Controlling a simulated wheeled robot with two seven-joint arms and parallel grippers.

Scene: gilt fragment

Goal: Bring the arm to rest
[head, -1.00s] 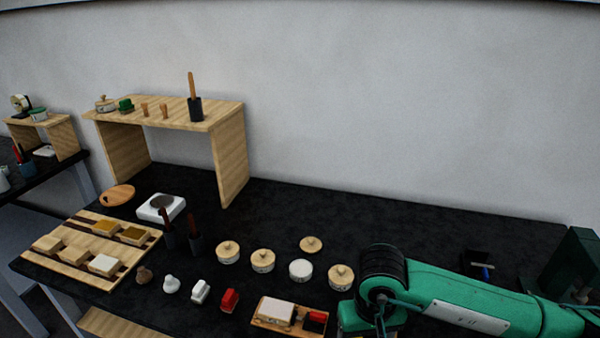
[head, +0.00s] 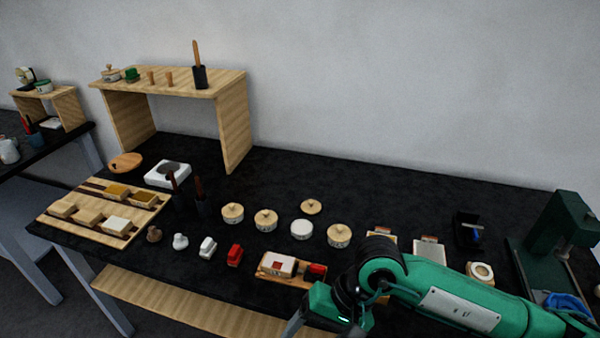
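My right arm (head: 455,300), green with a black joint, comes in from the right along the front of the black worktop (head: 285,165). Its gripper (head: 297,327) is at the bottom edge of the head view, in front of a small wooden tray (head: 270,274). Only part of a grey finger shows there, so I cannot tell whether it is open or holds anything. My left arm and gripper are out of view.
Several round lidded pots (head: 265,220) stand mid-table. A slotted wooden board (head: 75,230) with boxes lies left, below a wooden shelf (head: 170,84). A dark green machine (head: 562,235) stands right. The back of the worktop is clear.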

